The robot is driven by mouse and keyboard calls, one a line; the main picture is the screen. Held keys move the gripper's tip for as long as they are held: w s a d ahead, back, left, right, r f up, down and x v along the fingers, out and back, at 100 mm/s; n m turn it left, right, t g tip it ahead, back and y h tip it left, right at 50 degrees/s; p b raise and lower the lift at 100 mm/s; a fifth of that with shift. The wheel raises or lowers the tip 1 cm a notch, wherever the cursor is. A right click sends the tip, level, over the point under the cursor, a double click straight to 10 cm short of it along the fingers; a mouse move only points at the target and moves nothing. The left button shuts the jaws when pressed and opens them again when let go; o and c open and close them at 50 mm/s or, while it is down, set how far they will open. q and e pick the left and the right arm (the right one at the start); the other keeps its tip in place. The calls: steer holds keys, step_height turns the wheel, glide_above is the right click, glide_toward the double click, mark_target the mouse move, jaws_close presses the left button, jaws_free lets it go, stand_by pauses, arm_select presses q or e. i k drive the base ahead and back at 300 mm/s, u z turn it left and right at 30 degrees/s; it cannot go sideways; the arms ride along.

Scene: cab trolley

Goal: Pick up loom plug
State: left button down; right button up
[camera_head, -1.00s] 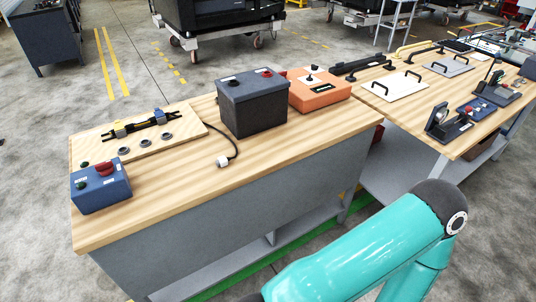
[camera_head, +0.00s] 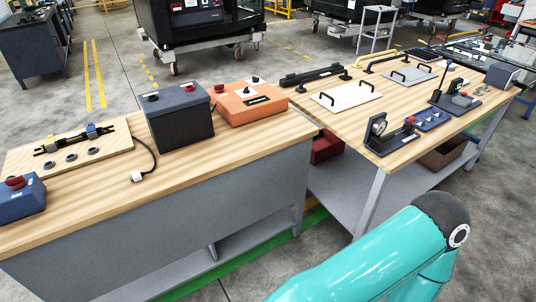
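The loom plug appears to be the small white connector (camera_head: 137,177) at the end of a black cable. It lies on the wooden top of the left bench (camera_head: 190,172), near the front of the dark grey box (camera_head: 179,120). The cable curves from the plug back beside the wooden board (camera_head: 108,157). A teal arm of mine enters at the bottom right, but its gripper is outside the picture. My other gripper is not in view either.
A blue button box (camera_head: 22,200) stands at the bench's left end. An orange box (camera_head: 243,107) sits right of the grey box. A second bench (camera_head: 385,150) at right holds plates with handles and small devices. Bare wood lies right of the plug.

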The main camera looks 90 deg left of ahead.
mark_target(136, 176)
steer(key=z, duration=1.1)
steer(key=i, duration=0.2)
steer(key=u, duration=3.3)
steer(key=i, duration=0.2)
steer(key=u, duration=2.2)
steer(key=k, duration=0.6)
steer(key=u, duration=0.3)
steer(key=i, duration=1.65)
steer(key=z, duration=0.3)
